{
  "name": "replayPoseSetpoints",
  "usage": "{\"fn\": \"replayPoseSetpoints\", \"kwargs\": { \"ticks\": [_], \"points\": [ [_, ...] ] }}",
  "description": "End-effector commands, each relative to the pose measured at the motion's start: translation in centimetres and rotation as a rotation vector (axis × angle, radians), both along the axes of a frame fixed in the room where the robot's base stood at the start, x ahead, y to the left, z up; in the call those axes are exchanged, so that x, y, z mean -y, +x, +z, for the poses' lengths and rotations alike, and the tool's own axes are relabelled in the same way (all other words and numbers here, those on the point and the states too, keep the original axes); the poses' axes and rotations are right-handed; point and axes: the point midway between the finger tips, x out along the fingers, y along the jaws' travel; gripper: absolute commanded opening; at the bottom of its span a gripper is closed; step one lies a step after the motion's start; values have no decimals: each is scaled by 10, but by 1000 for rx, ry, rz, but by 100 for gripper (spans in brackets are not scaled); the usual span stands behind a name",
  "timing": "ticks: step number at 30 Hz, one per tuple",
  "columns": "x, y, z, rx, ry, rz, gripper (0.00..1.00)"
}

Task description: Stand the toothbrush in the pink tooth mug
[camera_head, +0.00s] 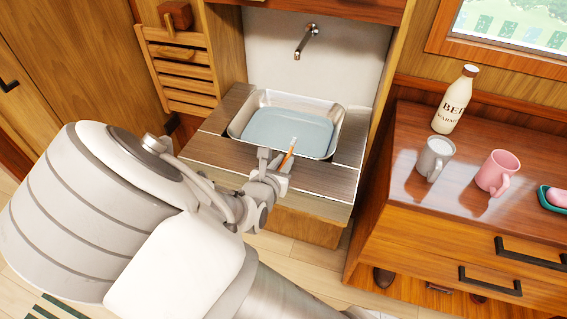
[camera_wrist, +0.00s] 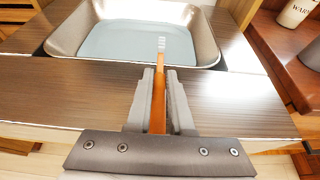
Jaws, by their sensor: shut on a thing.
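The toothbrush (camera_head: 289,153) has an orange-brown handle and a pale bristle head. My gripper (camera_head: 275,167) is shut on its handle, over the wooden counter at the near edge of the basin. In the wrist view the toothbrush (camera_wrist: 160,75) stands out between the fingers (camera_wrist: 160,95), its head pointing away toward the basin. The lower end of the handle is hidden by the gripper. The pink tooth mug (camera_head: 497,173) stands upright on the wooden cabinet at the right, well apart from my gripper. Its handle faces the viewer; its inside is not clearly visible.
A grey mug (camera_head: 434,158) with pale contents stands left of the pink mug. A cream bottle (camera_head: 455,100) stands behind them, and a pink soap (camera_head: 558,197) lies in a green dish (camera_head: 545,199) at right. The metal basin (camera_head: 238,125) has a tap (camera_head: 306,40) above it.

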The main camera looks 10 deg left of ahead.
Motion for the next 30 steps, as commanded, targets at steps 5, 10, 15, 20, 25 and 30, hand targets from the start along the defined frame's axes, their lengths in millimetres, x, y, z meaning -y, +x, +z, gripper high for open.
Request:
{"fn": "replayPoseSetpoints", "kwargs": {
  "ticks": [5, 10, 15, 20, 25, 30],
  "points": [
    [0, 0, -4, 0, 0, 0, 23],
    [0, 0, -3, 0, 0, 0, 50],
    [0, 0, -3, 0, 0, 0, 50],
    [0, 0, 0, 0, -1, 0, 50],
    [-3, -21, 11, -1, 3, 3, 50],
    [-6, -56, 26, -3, 3, 5, 50]
  ]
}}
